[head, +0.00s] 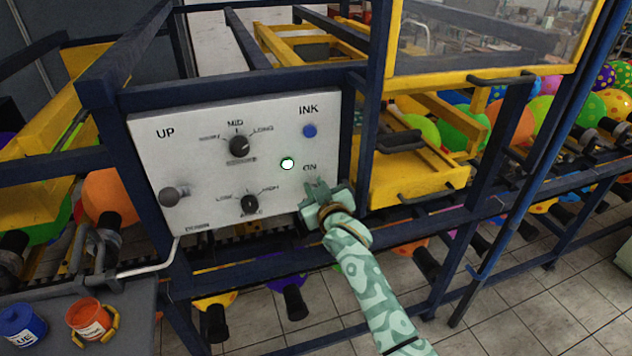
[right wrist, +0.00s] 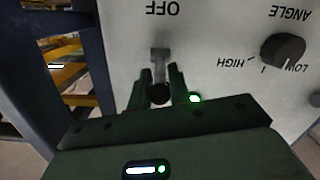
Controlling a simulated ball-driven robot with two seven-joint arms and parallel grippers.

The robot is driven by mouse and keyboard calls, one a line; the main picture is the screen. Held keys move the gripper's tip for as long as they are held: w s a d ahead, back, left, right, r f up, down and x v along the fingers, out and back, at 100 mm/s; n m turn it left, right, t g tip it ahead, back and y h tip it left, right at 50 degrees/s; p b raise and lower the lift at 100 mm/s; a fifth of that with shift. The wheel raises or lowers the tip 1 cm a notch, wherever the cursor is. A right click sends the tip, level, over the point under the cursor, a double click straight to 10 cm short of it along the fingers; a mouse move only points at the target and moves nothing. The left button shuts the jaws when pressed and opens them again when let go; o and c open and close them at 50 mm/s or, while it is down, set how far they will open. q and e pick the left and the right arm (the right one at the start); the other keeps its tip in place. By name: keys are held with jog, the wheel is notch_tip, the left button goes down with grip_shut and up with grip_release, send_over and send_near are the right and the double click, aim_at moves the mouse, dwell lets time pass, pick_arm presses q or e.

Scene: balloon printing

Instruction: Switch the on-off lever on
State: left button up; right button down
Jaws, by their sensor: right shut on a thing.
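The white control panel (head: 190,130) faces me with an ON label at its right side. My right gripper (head: 320,197) is at the panel just below that label and covers the on-off lever in the head view. In the right wrist view the lever (right wrist: 160,68) is a grey stem with a dark round knob, between the fingers of my right gripper (right wrist: 160,90), which is shut on it. The lever extends away from the upside-down OFF label. A small lamp (head: 287,163) glows white-green; it also shows in the right wrist view (right wrist: 195,98). My left gripper is not in view.
The panel also carries a mid knob (head: 239,146), an angle knob (head: 249,204), a blue ink button (head: 309,131) and an up-down lever (head: 170,197). Dark blue frame bars surround it. Blue (head: 22,325) and orange (head: 90,318) ink pots stand at lower left. Balloons lie behind.

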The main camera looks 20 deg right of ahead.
jog(key=c, duration=1.3)
grip_release()
jog(key=s+r, duration=0.1)
jog(key=s, duration=1.5)
jog(key=shift+d+r, duration=0.25)
jog(key=shift+r, duration=0.1)
jog(key=shift+p, duration=0.3)
